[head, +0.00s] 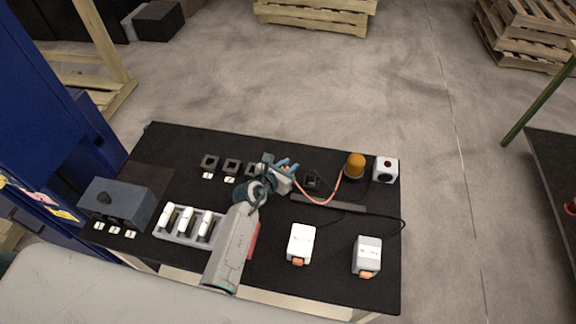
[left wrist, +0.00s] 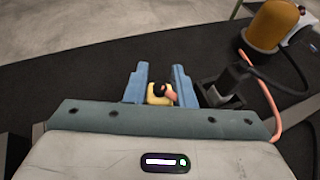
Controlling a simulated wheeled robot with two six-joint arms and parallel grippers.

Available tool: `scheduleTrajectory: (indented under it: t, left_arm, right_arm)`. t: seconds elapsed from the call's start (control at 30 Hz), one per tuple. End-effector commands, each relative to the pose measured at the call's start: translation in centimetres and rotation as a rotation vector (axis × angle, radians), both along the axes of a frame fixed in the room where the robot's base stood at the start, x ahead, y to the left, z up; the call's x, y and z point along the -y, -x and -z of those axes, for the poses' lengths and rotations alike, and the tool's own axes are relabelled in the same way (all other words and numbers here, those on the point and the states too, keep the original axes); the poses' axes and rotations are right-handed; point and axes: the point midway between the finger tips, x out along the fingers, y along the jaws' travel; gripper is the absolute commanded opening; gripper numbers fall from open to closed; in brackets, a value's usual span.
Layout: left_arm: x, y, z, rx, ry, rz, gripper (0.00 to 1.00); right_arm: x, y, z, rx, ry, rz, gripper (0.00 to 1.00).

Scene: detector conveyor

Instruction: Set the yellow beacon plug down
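The yellow beacon plug (left wrist: 160,94) sits between the two blue fingers of my left gripper (left wrist: 160,84) in the left wrist view, touching both. A pinkish-red cord runs from the plug side to the orange beacon (head: 355,165), which also shows in the left wrist view (left wrist: 275,25). In the head view my left gripper (head: 289,167) is over the middle of the black table, and the plug is hidden or too small to make out. Whether the plug touches the table is unclear. My right gripper is in no view.
A black socket block (head: 312,180) is just right of my gripper, and dark square blocks (head: 231,166) are to its left.

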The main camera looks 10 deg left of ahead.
Motion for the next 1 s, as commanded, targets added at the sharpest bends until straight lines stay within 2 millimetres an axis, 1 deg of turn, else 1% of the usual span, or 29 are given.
scheduleTrajectory:
  t: [0.03,0.07,0.1,0.33,0.4,0.47,0.57,0.9,1.0]
  left_arm:
    - [0.0,0.0,0.0,0.0,0.0,0.0,0.33]
    - [0.0,0.0,0.0,0.0,0.0,0.0,0.39]
    - [0.0,0.0,0.0,0.0,0.0,0.0,0.41]
    - [0.0,0.0,-0.1,0.0,0.0,0.0,0.41]
    - [0.0,0.0,-0.4,0.0,0.0,0.0,0.41]
    - [-0.1,0.3,-0.4,0.0,0.0,-0.001,0.41]
    - [-0.6,1.3,-0.8,0.002,-0.001,-0.001,0.41]
    - [-2.9,7.1,-3.2,0.0,-0.002,0.0,0.41]
    - [-3.5,8.5,-3.9,0.0,-0.002,0.0,0.41]
  right_arm:
    - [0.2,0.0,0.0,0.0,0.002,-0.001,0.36]
    - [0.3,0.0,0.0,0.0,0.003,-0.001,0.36]
    - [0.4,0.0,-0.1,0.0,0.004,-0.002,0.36]
    - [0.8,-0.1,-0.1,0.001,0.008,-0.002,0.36]
    - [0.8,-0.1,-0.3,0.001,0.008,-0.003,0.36]
    - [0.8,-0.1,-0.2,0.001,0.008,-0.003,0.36]
    - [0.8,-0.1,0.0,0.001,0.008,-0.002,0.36]
    - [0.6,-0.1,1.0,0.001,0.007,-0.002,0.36]
    - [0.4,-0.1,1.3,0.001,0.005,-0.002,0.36]
